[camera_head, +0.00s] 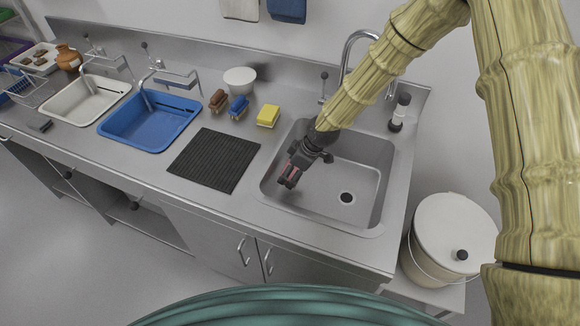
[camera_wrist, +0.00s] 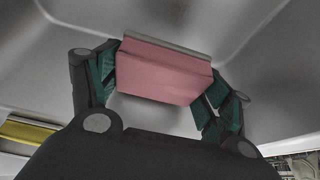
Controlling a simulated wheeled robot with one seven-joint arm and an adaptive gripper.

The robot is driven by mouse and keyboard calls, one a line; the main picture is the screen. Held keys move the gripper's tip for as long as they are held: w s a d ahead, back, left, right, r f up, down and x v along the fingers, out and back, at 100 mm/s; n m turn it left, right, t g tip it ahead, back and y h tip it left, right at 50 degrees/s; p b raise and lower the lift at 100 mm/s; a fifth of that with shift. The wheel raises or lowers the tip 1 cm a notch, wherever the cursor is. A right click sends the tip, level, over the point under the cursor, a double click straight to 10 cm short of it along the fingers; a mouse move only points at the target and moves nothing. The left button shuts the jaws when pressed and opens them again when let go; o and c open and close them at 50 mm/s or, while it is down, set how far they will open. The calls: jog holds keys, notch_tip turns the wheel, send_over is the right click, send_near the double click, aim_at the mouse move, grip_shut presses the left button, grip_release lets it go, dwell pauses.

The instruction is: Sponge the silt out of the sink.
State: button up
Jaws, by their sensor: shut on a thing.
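My gripper (camera_head: 291,173) is inside the left part of the steel sink (camera_head: 335,178), low over the basin. It is shut on a pink sponge (camera_wrist: 165,72) with a grey layer along its far edge. The sponge (camera_head: 289,179) shows only as a small pink patch in the head view. In the wrist view the sponge sits between both green-padded fingers, close to the sink's grey surface. I cannot tell whether it touches the basin. The drain (camera_head: 347,198) is a dark round hole right of the gripper. No silt can be made out clearly; the gripper hides part of the basin.
The faucet (camera_head: 358,45) stands behind the sink, partly behind my arm. A yellow sponge (camera_head: 268,116), brushes (camera_head: 238,106), a white bowl (camera_head: 240,79) and a black ribbed mat (camera_head: 214,160) lie left of it. A blue tub (camera_head: 150,122) is farther left. A lidded white bucket (camera_head: 450,235) stands right.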

aim_at(292, 191)
jog(key=shift+f+b, duration=2.2)
jog(key=shift+f, duration=1.5)
jog(key=shift+d+f, duration=0.15)
jog(key=shift+f, duration=0.2)
jog(key=shift+s+d, duration=0.15)
jog(key=shift+d, duration=0.2)
jog(key=shift+c, duration=0.3)
jog(key=shift+s+d, duration=0.3)
jog(key=shift+d, duration=0.45)
jog(key=shift+s+d, duration=0.3)
jog(key=shift+d, duration=0.4)
jog(key=shift+a+f, duration=0.1)
jog(key=shift+a, duration=0.25)
jog(key=a, duration=0.1)
jog(key=w+a, duration=0.1)
jog(key=a, duration=0.1)
jog(key=shift+w, duration=0.15)
jog(key=shift+a+r+p, duration=0.1)
jog(key=shift+r+p, duration=0.2)
jog(key=shift+r, duration=0.1)
jog(key=shift+w+r, duration=0.15)
jog(key=shift+r, duration=0.75)
jog(key=shift+r+p, duration=0.65)
jog(key=shift+r, duration=0.1)
jog(key=shift+r+p, duration=1.2)
jog(key=shift+r, duration=0.9)
